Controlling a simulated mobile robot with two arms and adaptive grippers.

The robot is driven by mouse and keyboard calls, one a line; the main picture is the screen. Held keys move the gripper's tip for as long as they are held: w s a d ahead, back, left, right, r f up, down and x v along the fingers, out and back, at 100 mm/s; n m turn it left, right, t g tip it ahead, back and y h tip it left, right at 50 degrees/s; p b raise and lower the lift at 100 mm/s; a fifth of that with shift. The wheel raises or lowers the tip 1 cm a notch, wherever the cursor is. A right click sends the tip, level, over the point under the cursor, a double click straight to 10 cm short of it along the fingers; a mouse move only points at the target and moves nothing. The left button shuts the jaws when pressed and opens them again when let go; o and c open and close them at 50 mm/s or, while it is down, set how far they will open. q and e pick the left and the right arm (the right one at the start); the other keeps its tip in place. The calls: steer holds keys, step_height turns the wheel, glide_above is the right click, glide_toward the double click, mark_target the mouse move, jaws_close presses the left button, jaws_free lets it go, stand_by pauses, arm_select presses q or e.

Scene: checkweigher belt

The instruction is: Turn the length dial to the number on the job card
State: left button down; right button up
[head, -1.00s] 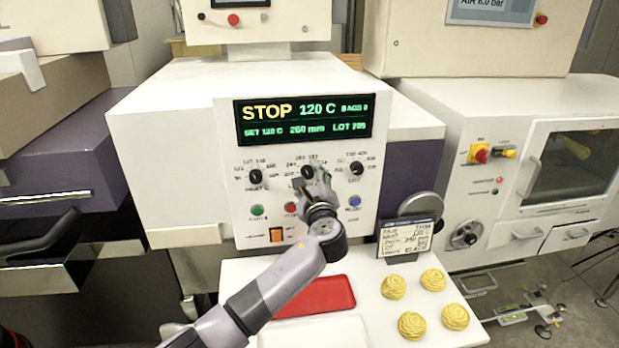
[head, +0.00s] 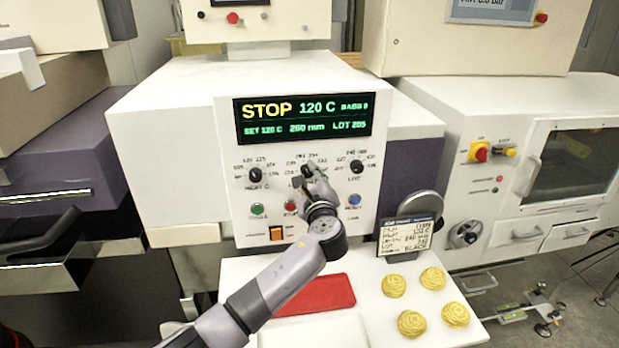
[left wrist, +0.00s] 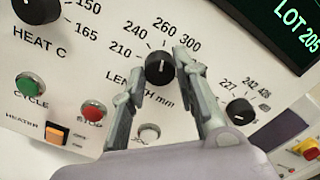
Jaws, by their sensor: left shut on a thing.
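The black length dial (left wrist: 159,69) is on the white front panel, between the heat and lot dials. In the left wrist view its white pointer line points up, near the printed 260. My left gripper (left wrist: 158,75) is shut on the dial, one finger on each side; in the head view the gripper (head: 308,183) partly covers the dial. The display (head: 304,119) reads STOP, 120 C, 260 mm and LOT 205. The job card (head: 405,237) stands at the right below the panel; its small lines are too blurred to read surely. My right gripper is not in view.
The heat dial (left wrist: 38,8) and lot dial (left wrist: 240,111) flank the length dial. Below are the green cycle button (left wrist: 30,86), red stop button (left wrist: 93,112) and orange heater switch (left wrist: 57,134). A red tray (head: 318,296) and several yellow pieces (head: 393,286) lie on the white shelf.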

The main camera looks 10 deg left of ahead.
arm_select(q)
steer(key=shift+f+n+b, duration=0.25)
steer(key=shift+n+b, duration=0.55)
steer(key=shift+b, duration=0.35)
steer(key=n+b, duration=0.3)
steer(key=b, duration=0.1)
steer(key=shift+n, duration=0.3)
steer(key=shift+r+n+b, duration=0.15)
steer(key=shift+n+b, duration=1.15)
steer(key=shift+b, duration=0.1)
steer(key=c, duration=1.2)
jaws_free()
steer(key=shift+r, duration=0.1)
steer(key=shift+c, duration=0.2)
steer(key=v, duration=1.2)
